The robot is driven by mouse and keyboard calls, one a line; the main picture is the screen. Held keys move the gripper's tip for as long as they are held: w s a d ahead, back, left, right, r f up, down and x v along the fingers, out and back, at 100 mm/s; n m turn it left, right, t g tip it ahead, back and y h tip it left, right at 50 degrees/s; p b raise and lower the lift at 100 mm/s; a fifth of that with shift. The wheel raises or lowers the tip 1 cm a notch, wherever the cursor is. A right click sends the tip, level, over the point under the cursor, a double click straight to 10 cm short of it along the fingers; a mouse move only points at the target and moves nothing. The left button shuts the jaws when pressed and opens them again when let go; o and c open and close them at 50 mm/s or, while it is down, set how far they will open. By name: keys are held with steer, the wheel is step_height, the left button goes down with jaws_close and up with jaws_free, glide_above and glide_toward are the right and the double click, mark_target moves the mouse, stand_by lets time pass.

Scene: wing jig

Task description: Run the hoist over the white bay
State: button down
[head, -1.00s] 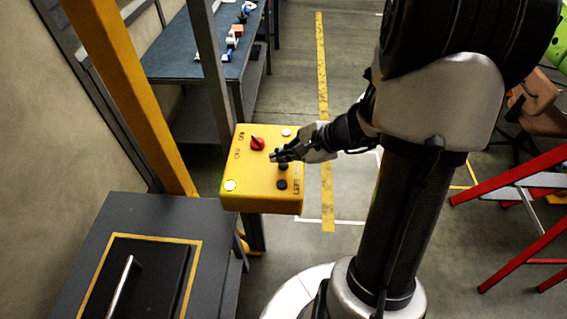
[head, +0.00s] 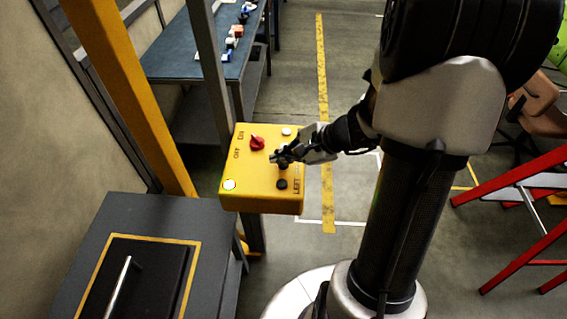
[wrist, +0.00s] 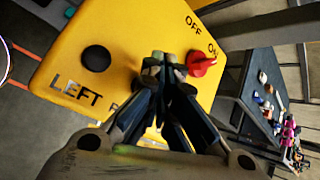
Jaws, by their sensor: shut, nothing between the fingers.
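The yellow control box (head: 240,170) stands on a post; it also fills much of the wrist view (wrist: 120,25). Its red knob (head: 257,143) seems to point to ON in the wrist view (wrist: 203,65). A black button (head: 282,184) by the word LEFT shows in the wrist view (wrist: 97,58). My gripper (head: 277,157) is shut and empty, its fingertips over the box beside that button. They hide what lies below them, where a label starting with R is partly covered; I cannot tell whether they touch. White floor lines (head: 335,221) show beyond. No hoist is visible.
A dark cabinet (head: 215,225) with a handled, yellow-edged panel stands at lower left. A yellow post (head: 125,90) rises behind it. A blue-topped bench (head: 185,50) with small parts is at the back. Red ladder legs (head: 515,180) stand at right. A yellow floor stripe (head: 322,80) runs between.

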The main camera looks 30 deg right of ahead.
mark_target(283, 166)
steer(key=shift+f+b, duration=0.5)
steer(key=shift+b, duration=0.05)
stand_by(0.4)
steer(key=shift+r, duration=0.1)
stand_by(5.5)
steer(key=shift+r+p, duration=0.65)
steer(key=shift+r, duration=0.15)
steer(key=shift+r+p, duration=1.9)
steer(key=shift+r, duration=0.65)
